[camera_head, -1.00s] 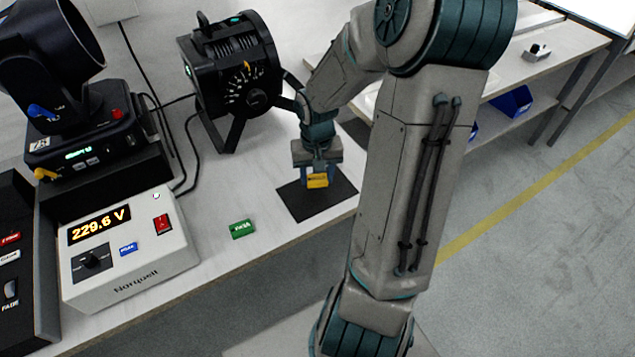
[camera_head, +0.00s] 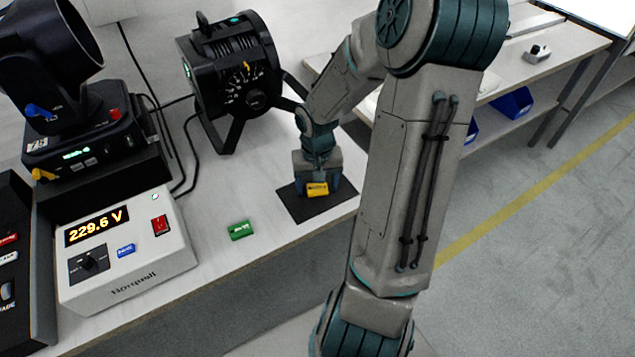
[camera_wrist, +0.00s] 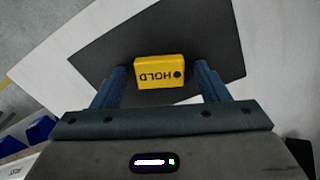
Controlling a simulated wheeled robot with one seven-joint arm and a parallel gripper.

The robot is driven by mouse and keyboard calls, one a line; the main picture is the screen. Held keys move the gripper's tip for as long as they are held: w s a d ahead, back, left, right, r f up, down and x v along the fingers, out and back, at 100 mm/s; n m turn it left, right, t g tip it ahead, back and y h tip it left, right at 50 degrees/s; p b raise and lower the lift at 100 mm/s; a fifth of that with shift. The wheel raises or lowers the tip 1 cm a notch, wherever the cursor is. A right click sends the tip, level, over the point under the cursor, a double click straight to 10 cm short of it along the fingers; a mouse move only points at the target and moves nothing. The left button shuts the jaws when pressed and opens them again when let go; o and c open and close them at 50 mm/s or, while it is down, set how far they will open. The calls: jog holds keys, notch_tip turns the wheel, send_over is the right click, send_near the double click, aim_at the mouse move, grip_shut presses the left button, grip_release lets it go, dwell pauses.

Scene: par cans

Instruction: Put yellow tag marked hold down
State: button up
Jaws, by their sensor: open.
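The yellow tag marked HOLD (camera_wrist: 160,72) lies on a dark mat (camera_wrist: 85,55) in the wrist view. In the head view the yellow tag (camera_head: 317,189) is on the dark mat (camera_head: 300,207) near the table's front edge. My gripper (camera_wrist: 161,80) is open, with one blue finger on each side of the tag and a gap showing at each side. In the head view my gripper (camera_head: 317,185) is low over the mat, just behind the tag.
A green tag (camera_head: 241,230) lies left of the mat. A power unit reading 229.6 V (camera_head: 128,255) stands further left. A black lamp (camera_head: 237,85) stands behind the mat. Bare table lies between the green tag and the mat.

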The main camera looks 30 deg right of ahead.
aim_at(317, 188)
notch_tip(317, 188, up, 11)
jog(key=p, duration=0.3)
jog(key=s+a+r+n+t, duration=0.2)
jog(key=s+a+r+n, duration=0.2)
jog(key=s+a+r, duration=0.5)
jog(key=s+a, duration=0.3)
jog(key=shift+t, duration=0.4)
jog(key=shift+r, duration=0.2)
dwell(0.7)
